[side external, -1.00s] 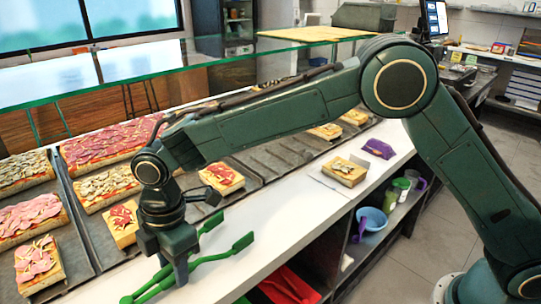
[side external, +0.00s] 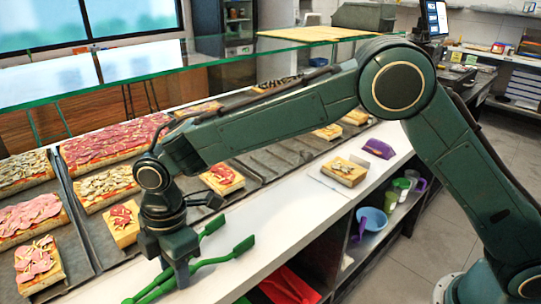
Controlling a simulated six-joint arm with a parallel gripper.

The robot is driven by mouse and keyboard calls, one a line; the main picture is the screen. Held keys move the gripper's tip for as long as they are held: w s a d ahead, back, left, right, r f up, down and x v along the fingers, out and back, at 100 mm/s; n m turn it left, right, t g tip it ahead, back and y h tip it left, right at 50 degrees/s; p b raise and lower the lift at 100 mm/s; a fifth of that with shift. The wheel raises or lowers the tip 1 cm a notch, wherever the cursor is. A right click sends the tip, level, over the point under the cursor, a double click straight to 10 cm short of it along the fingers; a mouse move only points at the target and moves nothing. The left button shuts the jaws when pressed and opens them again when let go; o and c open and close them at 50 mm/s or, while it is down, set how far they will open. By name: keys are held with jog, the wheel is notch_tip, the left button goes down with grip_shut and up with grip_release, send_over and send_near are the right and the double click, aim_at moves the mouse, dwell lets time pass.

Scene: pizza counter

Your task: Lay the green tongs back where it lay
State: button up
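The green tongs (side external: 217,260) are at the lower left, over the white counter, with their two arms spread towards the upper right. My gripper (side external: 181,277) points down and is shut on the tongs near their middle. The fingers hide part of the tongs. I cannot tell whether the tongs touch the counter or hang just above it.
The white counter (side external: 290,218) is clear to the right of the tongs. Pizza trays (side external: 88,236) lie to the left. A slice on paper (side external: 345,171) and a purple object (side external: 378,148) are further along. A glass shelf (side external: 150,75) runs behind.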

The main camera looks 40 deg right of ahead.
jog(key=shift+f, duration=0.1)
jog(key=o, duration=0.6)
notch_tip(320, 180, up, 14)
jog(key=d, duration=0.1)
jog(key=shift+d+f, duration=0.15)
jog(key=shift+d, duration=0.05)
dwell(0.5)
jog(key=shift+w, duration=0.1)
